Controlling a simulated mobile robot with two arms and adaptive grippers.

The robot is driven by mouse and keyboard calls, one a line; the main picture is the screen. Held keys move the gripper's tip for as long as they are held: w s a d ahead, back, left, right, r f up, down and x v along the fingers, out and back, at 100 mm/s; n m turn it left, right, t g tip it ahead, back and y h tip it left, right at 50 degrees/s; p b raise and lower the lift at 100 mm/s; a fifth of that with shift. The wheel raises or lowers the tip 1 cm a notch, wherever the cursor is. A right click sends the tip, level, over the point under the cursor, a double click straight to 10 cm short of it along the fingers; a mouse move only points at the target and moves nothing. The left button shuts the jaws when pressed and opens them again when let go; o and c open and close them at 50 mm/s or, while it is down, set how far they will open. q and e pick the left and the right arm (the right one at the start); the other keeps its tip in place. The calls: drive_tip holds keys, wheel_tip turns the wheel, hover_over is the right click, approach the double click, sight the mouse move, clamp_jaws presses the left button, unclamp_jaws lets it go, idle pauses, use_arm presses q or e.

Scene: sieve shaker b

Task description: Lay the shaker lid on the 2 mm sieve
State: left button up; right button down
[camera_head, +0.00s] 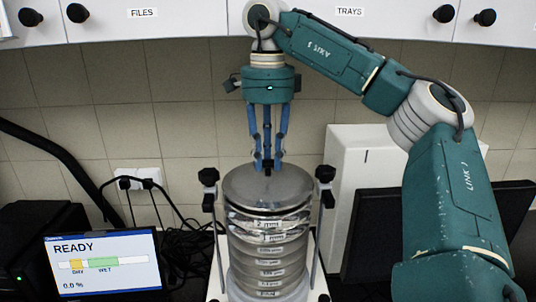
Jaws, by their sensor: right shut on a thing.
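The shaker lid (255,190) is a grey metal disc, roughly level, at the top of the sieve stack. My right gripper (268,167) points straight down over its middle, with its blue fingers shut on the lid's small centre grip, which they mostly hide. The 2 mm sieve (267,224) is the shiny top ring with a label, directly under the lid. The lid covers its opening. I cannot tell whether the lid touches the sieve's rim or hovers just above it. My left gripper is not in view.
More labelled sieves (270,262) are stacked below. Clamp rods with black knobs (208,177) (325,174) stand close on both sides. A READY screen (103,262) and loose cables (185,235) are at left. A white box (352,165) and dark monitor (372,235) are at right. Cabinets (190,20) hang above.

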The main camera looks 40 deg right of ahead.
drive_tip(key=shift+f, duration=0.55)
idle(1.1)
drive_tip(key=c, duration=1.4)
unclamp_jaws()
drive_tip(key=shift+r+p, duration=0.4)
drive_tip(key=shift+r, duration=3.15)
